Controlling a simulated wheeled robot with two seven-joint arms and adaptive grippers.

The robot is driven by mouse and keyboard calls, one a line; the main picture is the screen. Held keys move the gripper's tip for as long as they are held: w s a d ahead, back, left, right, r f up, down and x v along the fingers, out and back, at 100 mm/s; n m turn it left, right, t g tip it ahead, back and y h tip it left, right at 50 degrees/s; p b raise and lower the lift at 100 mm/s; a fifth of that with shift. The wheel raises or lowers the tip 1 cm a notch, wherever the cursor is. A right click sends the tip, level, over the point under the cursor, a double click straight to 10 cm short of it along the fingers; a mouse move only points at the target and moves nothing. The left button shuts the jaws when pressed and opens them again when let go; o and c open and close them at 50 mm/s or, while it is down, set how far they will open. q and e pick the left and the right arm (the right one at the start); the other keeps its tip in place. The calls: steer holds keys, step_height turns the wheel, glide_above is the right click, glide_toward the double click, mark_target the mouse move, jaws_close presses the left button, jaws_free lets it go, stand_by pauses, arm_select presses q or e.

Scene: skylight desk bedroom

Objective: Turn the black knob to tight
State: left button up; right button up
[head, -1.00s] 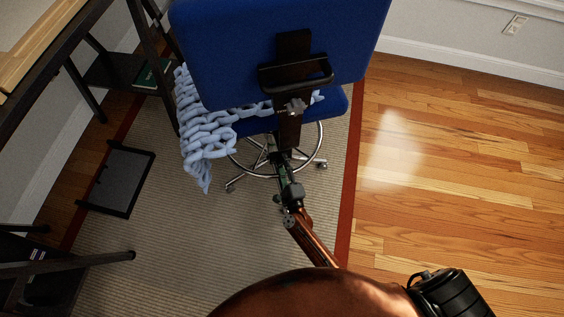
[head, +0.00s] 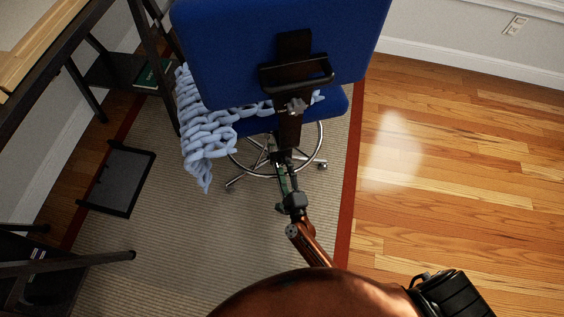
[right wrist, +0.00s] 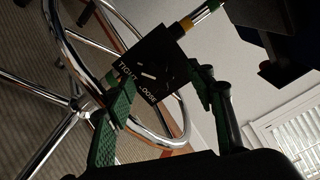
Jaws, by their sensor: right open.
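In the right wrist view a black square plate (right wrist: 151,76) carries the words TIGHT and LOOSE and white marks. A rod with coloured bands runs from its upper right corner. I cannot clearly tell the knob itself from this dark plate. My right gripper (right wrist: 162,102) is open, with one green-padded finger on each side of the plate in the picture; I cannot tell whether they touch it. In the head view my right gripper (head: 280,172) is below the back of the blue office chair (head: 240,50), and the plate is not distinct there. My left gripper is not in view.
The chair's chrome foot ring (head: 322,140) and legs are close around the right gripper. A light blue knitted blanket (head: 205,140) hangs from the seat. A dark desk (head: 70,50) stands at the left. The wood floor (head: 450,170) at the right is clear.

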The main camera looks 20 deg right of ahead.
steer(key=s+a, duration=0.1)
steer(key=s, duration=0.7)
steer(key=shift+s, duration=0.15)
steer(key=shift+a, duration=0.1)
